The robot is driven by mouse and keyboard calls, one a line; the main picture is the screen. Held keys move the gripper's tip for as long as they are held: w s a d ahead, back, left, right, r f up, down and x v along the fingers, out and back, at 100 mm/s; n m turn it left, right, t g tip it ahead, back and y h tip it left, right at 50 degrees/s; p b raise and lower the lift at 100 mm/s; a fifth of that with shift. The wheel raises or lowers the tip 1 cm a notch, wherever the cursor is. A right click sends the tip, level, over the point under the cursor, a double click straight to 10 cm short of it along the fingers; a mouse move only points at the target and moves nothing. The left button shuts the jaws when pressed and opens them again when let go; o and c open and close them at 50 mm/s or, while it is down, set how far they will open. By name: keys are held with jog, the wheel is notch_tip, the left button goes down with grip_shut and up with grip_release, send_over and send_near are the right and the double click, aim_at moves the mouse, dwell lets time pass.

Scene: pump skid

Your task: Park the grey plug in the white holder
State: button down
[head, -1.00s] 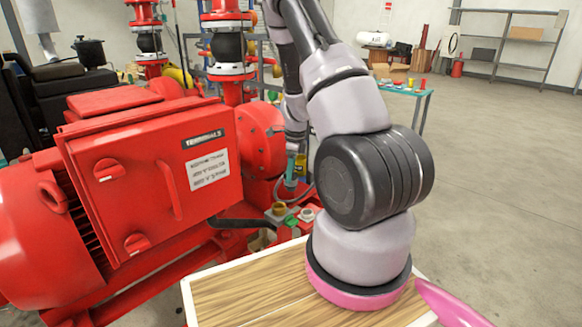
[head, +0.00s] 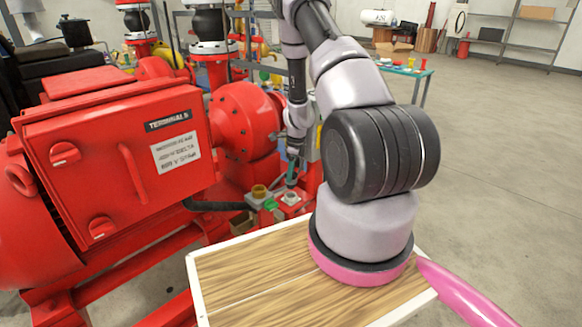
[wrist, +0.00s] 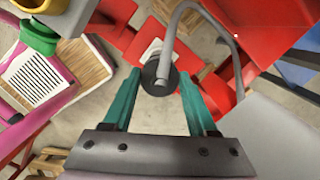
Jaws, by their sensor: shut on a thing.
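My gripper (wrist: 160,80) with its teal fingers is shut on the grey plug (wrist: 158,75), which shows in the wrist view as a dark round end between the fingertips. A grey cable loops up and right from it. The white holder (head: 291,198) stands right below the fingers in the head view. In the wrist view a white square (wrist: 151,49), likely this holder, lies just beyond the plug and is partly covered by it. I cannot tell whether plug and holder touch. My gripper also shows small in the head view (head: 291,181).
A yellow holder (head: 259,191) and a green one (head: 270,204) stand left of the white one. The red motor with its terminal box (head: 120,160) fills the left side. Red piping lies behind my gripper. Open floor is at the right.

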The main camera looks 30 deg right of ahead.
aim_at(291, 184)
jog(key=shift+f, duration=1.2)
jog(key=shift+f, duration=1.7)
dwell(0.4)
jog(key=shift+c, duration=0.6)
grip_release()
jog(key=r, duration=0.7)
jog(key=d+r, duration=0.1)
jog(key=r, duration=0.2)
jog(key=shift+s+r, duration=0.35)
jog(key=shift+s, duration=0.05)
